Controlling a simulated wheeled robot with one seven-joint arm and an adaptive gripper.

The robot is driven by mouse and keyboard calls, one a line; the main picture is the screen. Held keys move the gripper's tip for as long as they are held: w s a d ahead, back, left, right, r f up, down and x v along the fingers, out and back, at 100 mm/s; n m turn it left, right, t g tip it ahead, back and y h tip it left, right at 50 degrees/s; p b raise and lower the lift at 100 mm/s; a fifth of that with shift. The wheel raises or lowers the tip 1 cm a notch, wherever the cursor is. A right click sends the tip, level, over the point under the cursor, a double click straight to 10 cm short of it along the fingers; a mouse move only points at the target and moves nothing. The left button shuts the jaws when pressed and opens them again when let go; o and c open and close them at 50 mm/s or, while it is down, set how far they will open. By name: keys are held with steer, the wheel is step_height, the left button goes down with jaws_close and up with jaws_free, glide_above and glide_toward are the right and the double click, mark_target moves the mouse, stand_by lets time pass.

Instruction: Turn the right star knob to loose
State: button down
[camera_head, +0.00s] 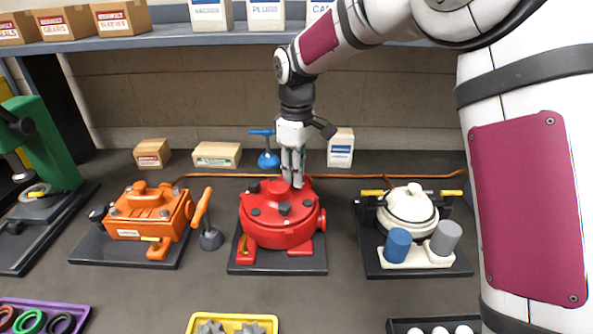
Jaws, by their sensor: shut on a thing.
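A red round motor housing (279,232) sits on a dark base plate (277,268) in the middle of the bench.
An orange motor (147,213) with an upright orange handle (201,207) stands left. A white-lidded unit (408,204) with blue and grey cylinders stands right. A blue-handled part (267,157) and a white box (340,147) are behind my gripper. A shelf (220,37) runs above.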

steer(key=shift+s+f, duration=0.1)
steer(key=shift+f, duration=0.15)
steer(key=c, duration=1.4)
jaws_free()
steer(key=shift+o, duration=0.2)
steer(key=shift+a+r, duration=0.1)
steer(key=shift+r, duration=0.1)
steer(key=shift+r, duration=0.25)
steer(key=shift+d+r, duration=0.2)
steer(key=shift+r, duration=3.4)
